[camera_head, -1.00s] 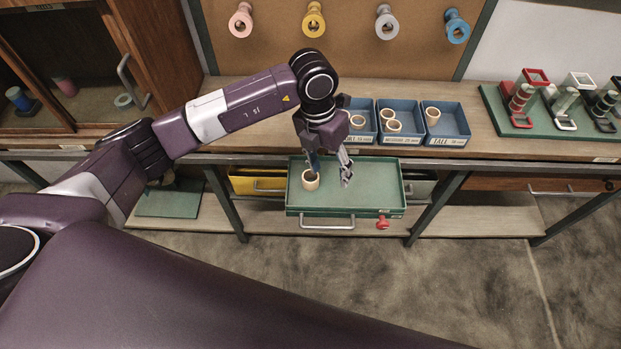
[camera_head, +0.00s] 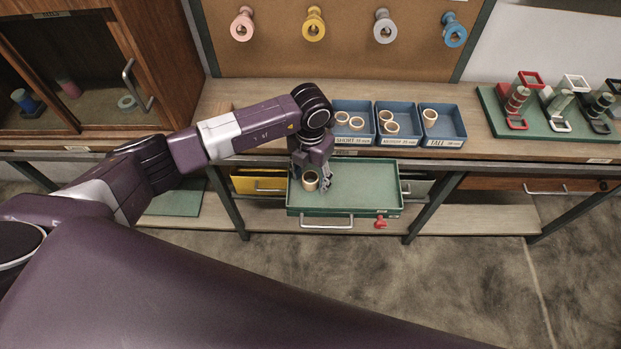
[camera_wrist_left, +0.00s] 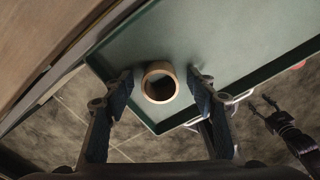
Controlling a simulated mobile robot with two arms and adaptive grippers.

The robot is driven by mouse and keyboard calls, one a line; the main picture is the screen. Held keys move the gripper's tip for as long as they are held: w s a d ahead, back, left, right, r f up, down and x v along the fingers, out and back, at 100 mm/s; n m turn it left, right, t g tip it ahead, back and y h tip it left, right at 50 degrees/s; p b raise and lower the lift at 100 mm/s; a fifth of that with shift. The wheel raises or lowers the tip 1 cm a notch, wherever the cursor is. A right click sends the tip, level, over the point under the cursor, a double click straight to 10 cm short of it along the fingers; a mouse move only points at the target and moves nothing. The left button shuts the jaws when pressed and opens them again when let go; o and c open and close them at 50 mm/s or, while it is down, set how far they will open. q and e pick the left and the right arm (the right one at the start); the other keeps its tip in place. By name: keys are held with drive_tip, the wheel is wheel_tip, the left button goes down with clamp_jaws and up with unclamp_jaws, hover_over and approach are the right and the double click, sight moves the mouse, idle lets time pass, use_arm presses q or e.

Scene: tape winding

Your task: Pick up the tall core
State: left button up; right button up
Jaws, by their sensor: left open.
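A tan ring-shaped core (camera_head: 310,181) stands in the left part of the open green drawer tray (camera_head: 365,203). My left gripper (camera_head: 311,186) is open and low over the tray, with its fingers on either side of this core. In the left wrist view the core (camera_wrist_left: 160,82) sits between the two spread fingertips, with small gaps showing. Another core (camera_head: 430,117) is in the blue bin labelled TALL (camera_head: 457,135). I cannot tell from its look alone which height the tray core is. My right gripper (camera_wrist_left: 262,106) shows only in the left wrist view, fingers apart and empty.
Blue bins for short (camera_head: 367,136) and medium (camera_head: 412,136) cores stand on the bench beside the TALL bin. The tray's right side is bare. A green board (camera_head: 545,135) with several winding stands is at right. A wooden cabinet (camera_head: 150,60) is at left.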

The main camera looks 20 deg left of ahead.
use_arm(q)
drive_tip(key=c, duration=0.9)
drive_tip(key=shift+o, duration=0.2)
drive_tip(key=shift+r, duration=0.1)
